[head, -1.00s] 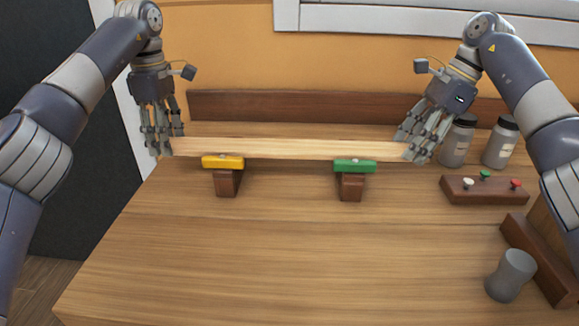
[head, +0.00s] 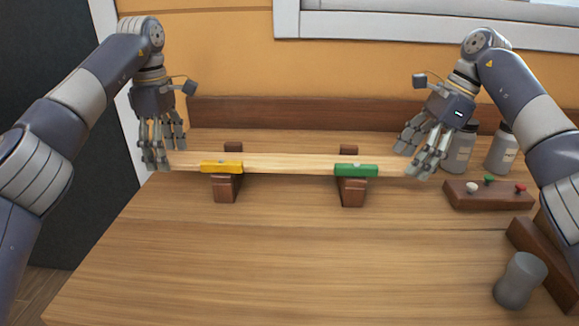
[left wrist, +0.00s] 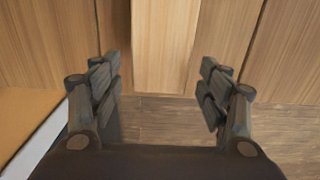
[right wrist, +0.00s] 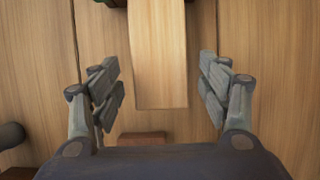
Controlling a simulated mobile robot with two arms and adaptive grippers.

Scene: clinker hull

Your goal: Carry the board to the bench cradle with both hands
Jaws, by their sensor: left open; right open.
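The long pale wooden board (head: 290,162) lies level across the two brown supports of the bench cradle (head: 352,190), behind a yellow block (head: 222,167) and a green block (head: 356,170) on their fronts. My left gripper (head: 160,160) is at the board's left end. In the left wrist view the board (left wrist: 165,45) lies between its open fingers with gaps on both sides. My right gripper (head: 424,160) is at the right end. In the right wrist view the board's end (right wrist: 158,70) lies between its open fingers, also with gaps.
Two grey jars (head: 501,148) stand behind my right gripper. A brown block with coloured knobs (head: 488,195) and a grey cup (head: 519,280) are at the right of the bench (head: 270,260). The bench front is clear.

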